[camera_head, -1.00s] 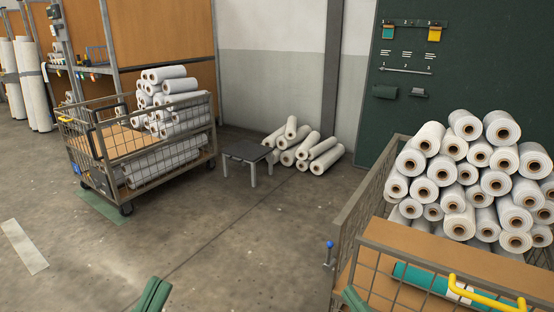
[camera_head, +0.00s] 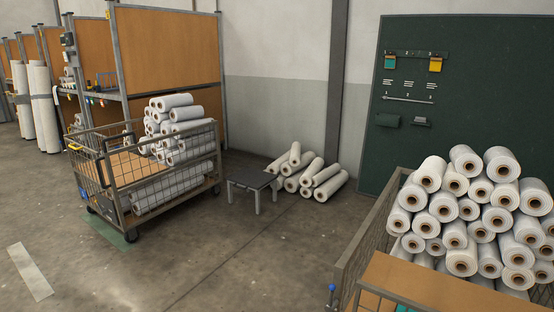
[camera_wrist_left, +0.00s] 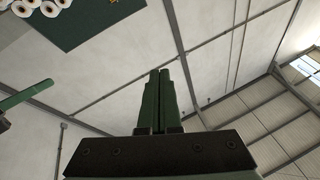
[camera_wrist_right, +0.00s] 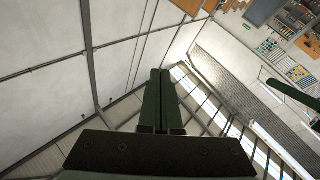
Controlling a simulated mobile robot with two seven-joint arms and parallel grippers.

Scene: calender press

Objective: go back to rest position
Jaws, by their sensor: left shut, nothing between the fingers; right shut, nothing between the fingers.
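My left gripper (camera_wrist_left: 159,74) shows in the left wrist view with its two dark green fingers together and nothing between them. My right gripper (camera_wrist_right: 160,74) shows in the right wrist view, also shut and empty. Both stand clear of any object, with walls and ceiling behind them. A green finger-like part (camera_wrist_left: 26,95), probably of my other arm, enters at the left of the left wrist view. A similar one (camera_wrist_right: 291,93) enters at the right of the right wrist view. Neither gripper is in the head view.
A mesh cart (camera_head: 366,235) with a pile of white rolls (camera_head: 468,205) stands close at right. Another mesh cart (camera_head: 115,195) with rolls stands at left. A small grey stool (camera_head: 252,180) and loose rolls (camera_head: 315,178) lie beyond. The floor (camera_head: 215,260) between the carts is clear.

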